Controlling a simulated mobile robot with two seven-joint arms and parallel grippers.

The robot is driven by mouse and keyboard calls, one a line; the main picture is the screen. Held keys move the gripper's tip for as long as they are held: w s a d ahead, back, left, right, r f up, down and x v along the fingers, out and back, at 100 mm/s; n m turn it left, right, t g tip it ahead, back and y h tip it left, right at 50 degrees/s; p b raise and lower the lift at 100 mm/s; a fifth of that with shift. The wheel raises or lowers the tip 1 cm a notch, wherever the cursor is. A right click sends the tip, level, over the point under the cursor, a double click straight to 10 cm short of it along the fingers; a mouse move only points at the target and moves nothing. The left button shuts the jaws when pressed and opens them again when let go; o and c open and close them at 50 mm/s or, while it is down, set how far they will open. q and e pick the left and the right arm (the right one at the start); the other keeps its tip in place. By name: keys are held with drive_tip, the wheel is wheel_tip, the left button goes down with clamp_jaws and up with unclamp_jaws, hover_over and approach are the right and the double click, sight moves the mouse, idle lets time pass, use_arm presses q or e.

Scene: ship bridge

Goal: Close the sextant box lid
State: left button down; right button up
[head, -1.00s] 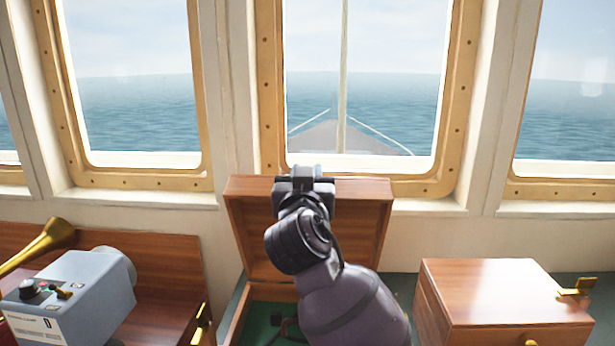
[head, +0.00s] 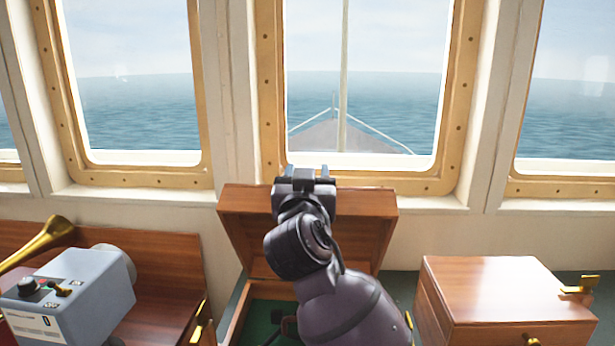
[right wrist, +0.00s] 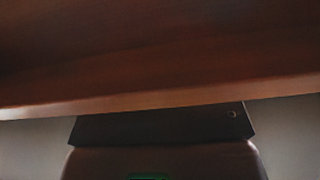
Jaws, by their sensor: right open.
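The sextant box (head: 236,312) stands open in the head view, its wooden lid (head: 245,225) raised at the back and leaning forward over the green-lined inside. My right arm covers much of the lid and box. My right gripper (head: 303,171) is open at the middle of the lid's top edge, its tips just above or behind that edge. Whether it touches the lid is hidden. In the right wrist view, the lid's wood (right wrist: 150,60) fills the upper half, very close. My left gripper is not in view.
A grey instrument box (head: 75,290) and a brass horn (head: 38,243) are at the left. A closed wooden box (head: 495,285) with brass fittings stands at the right, with a gap of counter between. Windows (head: 365,90) lie behind the lid.

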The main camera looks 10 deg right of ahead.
drive_tip(key=shift+s+a+f, duration=0.2)
drive_tip(key=shift+s, duration=0.25)
drive_tip(key=b+v, duration=0.1)
drive_tip(key=v, duration=0.8)
drive_tip(key=shift+s, duration=0.4)
drive_tip(key=shift+a, duration=0.1)
